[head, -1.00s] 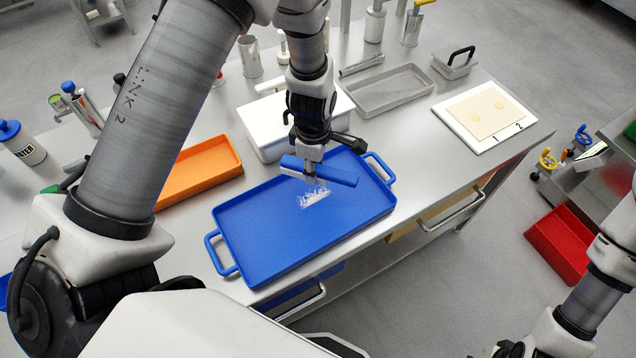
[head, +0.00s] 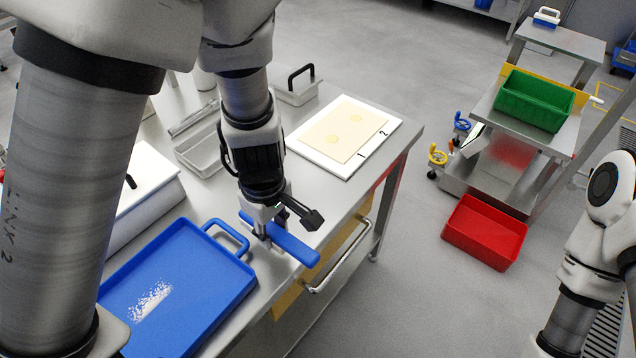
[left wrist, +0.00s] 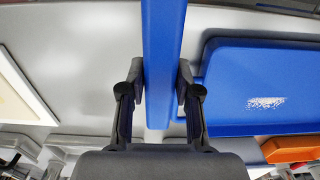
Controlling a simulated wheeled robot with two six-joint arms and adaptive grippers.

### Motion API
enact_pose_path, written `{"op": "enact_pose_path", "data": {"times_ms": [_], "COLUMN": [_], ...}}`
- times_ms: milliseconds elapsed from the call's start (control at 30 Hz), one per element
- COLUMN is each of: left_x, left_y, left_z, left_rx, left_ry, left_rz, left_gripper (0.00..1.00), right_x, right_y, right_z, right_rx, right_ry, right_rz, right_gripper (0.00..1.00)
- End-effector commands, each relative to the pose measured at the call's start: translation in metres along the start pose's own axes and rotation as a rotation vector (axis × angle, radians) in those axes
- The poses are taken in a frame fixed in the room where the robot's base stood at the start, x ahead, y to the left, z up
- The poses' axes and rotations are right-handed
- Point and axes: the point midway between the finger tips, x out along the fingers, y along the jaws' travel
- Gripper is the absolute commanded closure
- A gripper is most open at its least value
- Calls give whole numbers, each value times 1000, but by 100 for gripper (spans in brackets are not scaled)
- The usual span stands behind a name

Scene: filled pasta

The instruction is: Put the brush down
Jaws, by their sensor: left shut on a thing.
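The blue brush (head: 292,244) is in my left gripper (head: 262,226), over the front edge of the steel table to the right of the blue tray (head: 237,290). In the left wrist view the brush's long blue back (left wrist: 163,60) runs between the two fingers (left wrist: 160,88), which are shut on it. Whether the brush touches the table is hard to tell. Its bristles are hidden. A patch of white flour (head: 150,300) lies in the tray. My right arm shows at the right edge, but its gripper is out of view.
A white board with a dough sheet (head: 345,130) lies behind the brush, marked 1 and 2. Bare steel table (head: 285,190) lies between them. A red bin (head: 484,232) stands on the floor, and a green bin (head: 535,100) is on a cart. A grey tray (head: 200,150) is further back.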

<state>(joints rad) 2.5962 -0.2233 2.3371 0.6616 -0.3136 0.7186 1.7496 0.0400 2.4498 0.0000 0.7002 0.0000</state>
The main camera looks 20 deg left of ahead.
Motion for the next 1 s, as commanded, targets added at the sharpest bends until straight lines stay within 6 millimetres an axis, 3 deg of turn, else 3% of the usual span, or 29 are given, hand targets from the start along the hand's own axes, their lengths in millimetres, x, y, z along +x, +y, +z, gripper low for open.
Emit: {"op": "enact_pose_path", "data": {"times_ms": [167,300,700,867,1000], "left_x": [-5,0,12,19,42], "left_y": [20,46,123,131,131], "left_z": [-13,-31,-84,-90,-89], "left_rx": [5,4,3,3,3], "left_ry": [-4,-3,0,0,-1], "left_rz": [0,3,3,-1,-2], "left_gripper": [100,100,100,100,100], "right_x": [-21,-32,-44,-46,-51], "right_y": [0,0,0,0,0], "right_z": [0,0,0,0,0], "right_rx": [0,0,0,0,0], "right_ry": [0,0,0,0,0], "right_rz": [0,0,0,0,0], "right_gripper": [60,60,60,60,60]}}
